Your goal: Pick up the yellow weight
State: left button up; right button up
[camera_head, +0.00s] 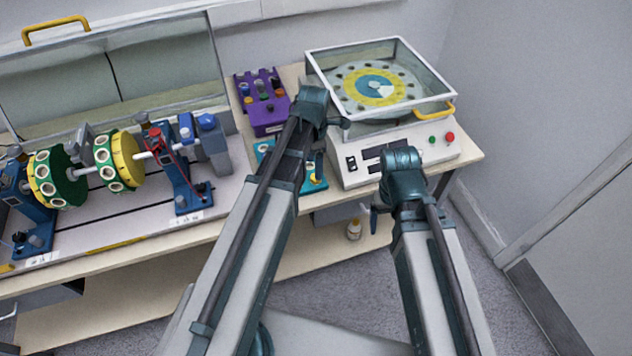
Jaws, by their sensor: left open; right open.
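A small yellow piece, apparently the yellow weight (317,179), sits at the right part of a teal tray (264,147) on the table. The tray is partly hidden by my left arm. My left gripper (340,123) is open and empty, above and beyond the teal tray, near the left front of the white machine; its fingers are mostly hidden behind the wrist. My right gripper (376,212) is open and empty, in front of the table's edge, to the right of the teal tray and apart from it.
A purple tray (262,128) with several coloured pieces lies behind the teal one. A white balancing machine (440,140) with a clear lidded top stands at the right. A rotor rig with green and yellow discs (125,160) fills the left.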

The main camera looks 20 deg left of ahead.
pick_arm(q)
jog(key=shift+f+b, duration=2.65)
jog(key=shift+f, duration=0.05)
jog(key=shift+r, duration=0.15)
grip_shut()
